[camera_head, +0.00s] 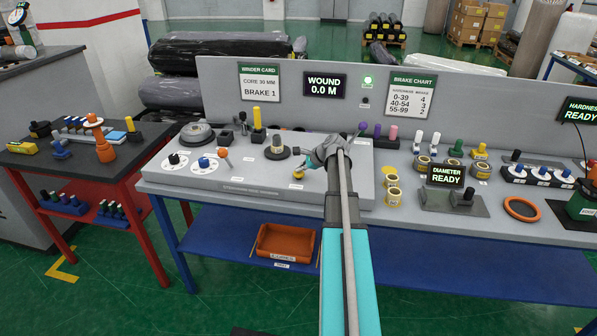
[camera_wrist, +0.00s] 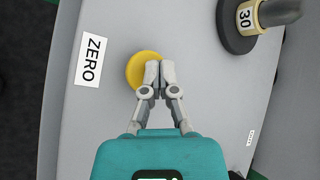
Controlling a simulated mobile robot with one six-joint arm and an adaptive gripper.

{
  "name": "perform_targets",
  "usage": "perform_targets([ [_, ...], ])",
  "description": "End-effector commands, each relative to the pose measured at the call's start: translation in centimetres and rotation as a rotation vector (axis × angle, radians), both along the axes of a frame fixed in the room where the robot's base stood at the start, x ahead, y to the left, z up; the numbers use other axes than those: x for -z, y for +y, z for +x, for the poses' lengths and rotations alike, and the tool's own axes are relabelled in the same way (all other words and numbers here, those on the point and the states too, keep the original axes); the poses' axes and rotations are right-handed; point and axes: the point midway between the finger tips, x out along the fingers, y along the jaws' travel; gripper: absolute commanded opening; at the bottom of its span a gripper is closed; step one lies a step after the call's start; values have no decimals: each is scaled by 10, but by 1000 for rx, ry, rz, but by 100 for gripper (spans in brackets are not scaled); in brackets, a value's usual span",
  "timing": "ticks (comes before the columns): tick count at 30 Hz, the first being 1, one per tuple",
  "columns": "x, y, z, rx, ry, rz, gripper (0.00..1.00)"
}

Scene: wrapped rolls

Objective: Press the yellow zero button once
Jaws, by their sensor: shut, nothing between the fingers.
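The round yellow zero button (camera_wrist: 137,70) lies on the grey panel beside a white label reading ZERO (camera_wrist: 90,60) in the wrist view. My gripper (camera_wrist: 159,68) is shut and empty, its fingertips over the right part of the button and hiding some of it. I cannot tell whether they touch it. In the head view the yellow button (camera_head: 298,174) shows at the front of the sloped panel, just below my gripper (camera_head: 306,164). The WOUND display (camera_head: 324,85) reads 0.0 M.
A dark round base with a core marked 30 (camera_wrist: 244,16) stands beyond the button in the wrist view. Blue and black dials (camera_head: 204,163) sit at the panel's left. Yellow rolls (camera_head: 392,194) and the DIAMETER display (camera_head: 446,175) stand to the right. A green lamp (camera_head: 368,82) is lit.

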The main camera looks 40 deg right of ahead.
Motion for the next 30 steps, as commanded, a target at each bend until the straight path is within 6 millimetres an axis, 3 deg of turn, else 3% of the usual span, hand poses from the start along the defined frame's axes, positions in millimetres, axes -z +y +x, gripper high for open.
perform_targets([
  [9,-14,0,0,0,0,0,0],
  [23,-15,0,0,0,0,0,0],
  [30,-28,0,0,-1,0,1,0],
])
